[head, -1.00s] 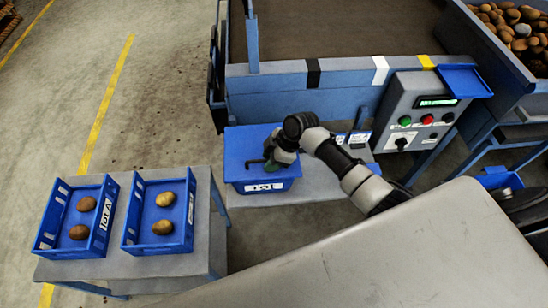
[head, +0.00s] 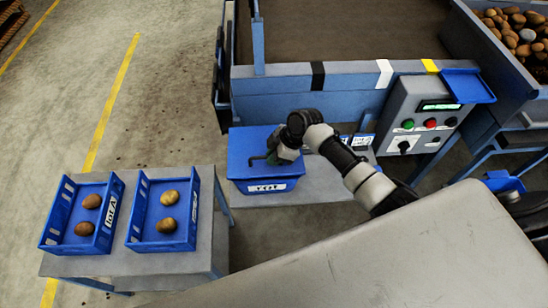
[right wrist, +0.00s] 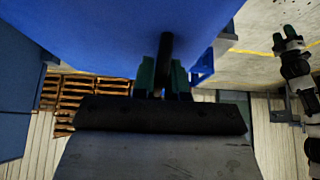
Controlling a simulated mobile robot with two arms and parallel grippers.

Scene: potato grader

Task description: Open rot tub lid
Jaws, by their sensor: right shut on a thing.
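The rot tub (head: 265,186) is a blue tub with a white label on its front, standing on the grey bench left of the control box. Its blue lid (head: 247,143) lies flat on top and looks closed. My right gripper (head: 272,158) is over the lid, at a dark handle (head: 258,158). In the right wrist view, the green fingers of my right gripper (right wrist: 163,80) are shut on a dark bar, with the blue surface close above. My left gripper (right wrist: 289,40) shows small at the right of the right wrist view, away from the tub; its jaw state is unclear.
Two blue crates, left (head: 62,240) and right (head: 150,245), each hold two potatoes on a grey table. A control box (head: 425,115) with buttons stands right of the tub. A blue-framed machine (head: 290,85) rises behind it. A grey surface fills the front right.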

